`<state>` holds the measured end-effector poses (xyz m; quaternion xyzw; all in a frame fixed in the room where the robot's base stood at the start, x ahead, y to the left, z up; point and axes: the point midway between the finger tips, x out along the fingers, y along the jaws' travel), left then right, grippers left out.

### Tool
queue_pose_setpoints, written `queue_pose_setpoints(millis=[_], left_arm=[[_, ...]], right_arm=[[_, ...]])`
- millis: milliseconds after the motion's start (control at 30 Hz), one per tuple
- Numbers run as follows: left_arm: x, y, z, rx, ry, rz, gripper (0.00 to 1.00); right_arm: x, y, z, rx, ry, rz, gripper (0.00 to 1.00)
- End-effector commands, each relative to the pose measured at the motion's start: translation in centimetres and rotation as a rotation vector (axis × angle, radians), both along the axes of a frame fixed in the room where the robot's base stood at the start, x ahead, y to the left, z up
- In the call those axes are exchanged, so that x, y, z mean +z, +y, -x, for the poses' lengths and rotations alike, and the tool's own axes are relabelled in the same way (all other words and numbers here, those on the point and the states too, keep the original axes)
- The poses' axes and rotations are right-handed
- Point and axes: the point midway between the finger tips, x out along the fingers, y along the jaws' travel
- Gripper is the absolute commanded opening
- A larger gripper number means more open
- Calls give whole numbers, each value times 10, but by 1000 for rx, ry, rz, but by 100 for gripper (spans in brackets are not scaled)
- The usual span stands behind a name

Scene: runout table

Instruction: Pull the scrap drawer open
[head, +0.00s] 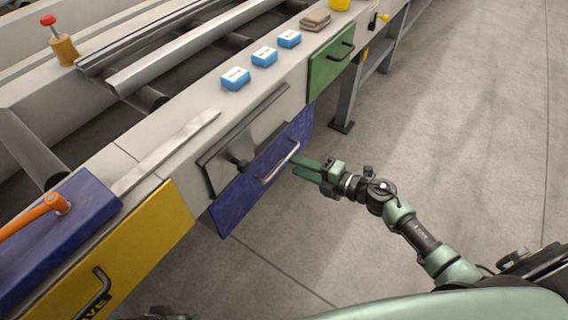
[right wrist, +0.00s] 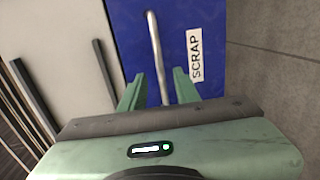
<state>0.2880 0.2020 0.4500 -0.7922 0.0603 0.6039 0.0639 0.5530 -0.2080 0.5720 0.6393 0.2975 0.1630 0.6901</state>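The scrap drawer (head: 242,194) has a blue front below a grey panel with a dark knob, and it looks closed. In the right wrist view its blue front (right wrist: 205,25) carries a white SCRAP label (right wrist: 194,56). Its silver bar handle (head: 278,163) also shows in the right wrist view (right wrist: 154,45), running between my fingers. My right gripper (head: 297,167) is open and empty, just in front of the handle. Its two green fingers show in the right wrist view (right wrist: 160,88), one on each side of the bar. Contact cannot be told.
A yellow drawer (head: 145,240) is to the left and a green drawer (head: 328,68) to the right. Blue boxes (head: 264,56) stand on the table top. An orange-handled lever (head: 40,210) sits at the left. The floor (head: 440,120) in front is clear.

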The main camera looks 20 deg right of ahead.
Motion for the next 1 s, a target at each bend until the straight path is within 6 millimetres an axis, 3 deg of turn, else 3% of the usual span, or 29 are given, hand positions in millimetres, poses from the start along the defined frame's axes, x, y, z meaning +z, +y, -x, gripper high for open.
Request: queue_pose_setpoints(millis=[300,700,833,1000], left_arm=[[24,1,2,2,-13,1,80],[32,1,2,3,-16,1,80],[32,1,2,3,-16,1,80],[32,1,2,3,-16,1,80]], right_arm=[[-10,29,-39,-4,1,-5,32],[-12,35,-46,-5,3,-3,32],[-12,35,-46,-5,3,-3,0],[-12,35,-46,-5,3,-3,0]])
